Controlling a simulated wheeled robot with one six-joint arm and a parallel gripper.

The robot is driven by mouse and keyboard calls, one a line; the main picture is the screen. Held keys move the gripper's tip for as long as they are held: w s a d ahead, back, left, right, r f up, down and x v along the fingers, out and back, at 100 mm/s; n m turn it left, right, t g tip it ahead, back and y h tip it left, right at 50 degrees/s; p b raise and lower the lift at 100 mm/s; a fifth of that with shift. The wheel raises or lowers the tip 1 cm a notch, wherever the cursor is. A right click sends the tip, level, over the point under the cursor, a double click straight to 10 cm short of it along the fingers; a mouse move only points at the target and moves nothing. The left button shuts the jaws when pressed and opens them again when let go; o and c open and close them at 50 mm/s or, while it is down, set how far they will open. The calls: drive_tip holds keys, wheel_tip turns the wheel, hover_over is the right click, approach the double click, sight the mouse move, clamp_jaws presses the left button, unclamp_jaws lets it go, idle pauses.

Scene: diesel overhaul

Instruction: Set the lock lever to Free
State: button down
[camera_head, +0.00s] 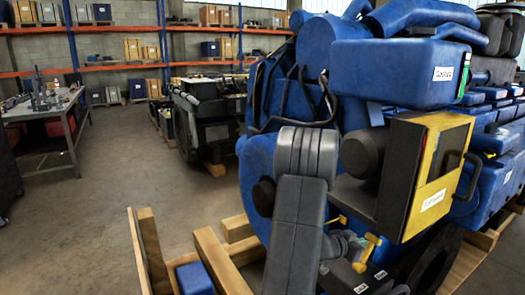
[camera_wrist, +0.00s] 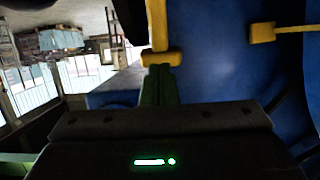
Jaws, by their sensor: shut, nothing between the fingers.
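A yellow lever (camera_head: 367,254) stands on a dark housing (camera_head: 345,279) low on the blue engine, with small white labels beside it; their text is too small to read. In the wrist view a yellow T-shaped bar (camera_wrist: 157,35), apparently this lever, is just ahead of the fingertips. My gripper (camera_wrist: 159,70) is shut and empty, its tips right at the bar's crosspiece; I cannot tell whether they touch it. A second yellow piece (camera_wrist: 262,32) sticks out to the right against the blue surface. In the head view my arm partly hides this area.
The large blue engine (camera_head: 395,70) fills the right side, with a yellow-faced box (camera_head: 437,165) overhanging near the lever. Wooden beams (camera_head: 220,262) lie at its base. A workbench (camera_head: 45,110) stands at the far left; the floor (camera_head: 110,190) between is clear.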

drive_tip(key=shift+r+p, duration=0.35)
drive_tip(key=shift+p, duration=0.05)
drive_tip(key=v, duration=1.1)
drive_tip(key=x, duration=0.7)
drive_tip(key=f+b+x, duration=0.1)
drive_tip(key=x, duration=0.3)
drive_tip(key=shift+w+d+f, duration=0.1)
drive_tip(key=shift+f, duration=0.05)
drive_tip(key=b, duration=0.2)
drive_tip(key=shift+f+b, duration=0.1)
drive_tip(key=shift+b, duration=0.3)
drive_tip(key=b, duration=0.3)
drive_tip(key=f+t+h+b, duration=0.1)
drive_tip(key=b, duration=0.2)
drive_tip(key=shift+s+a+h+b, duration=0.25)
drive_tip(key=shift+a+h+b, duration=0.05)
drive_tip(key=shift+a, duration=0.1)
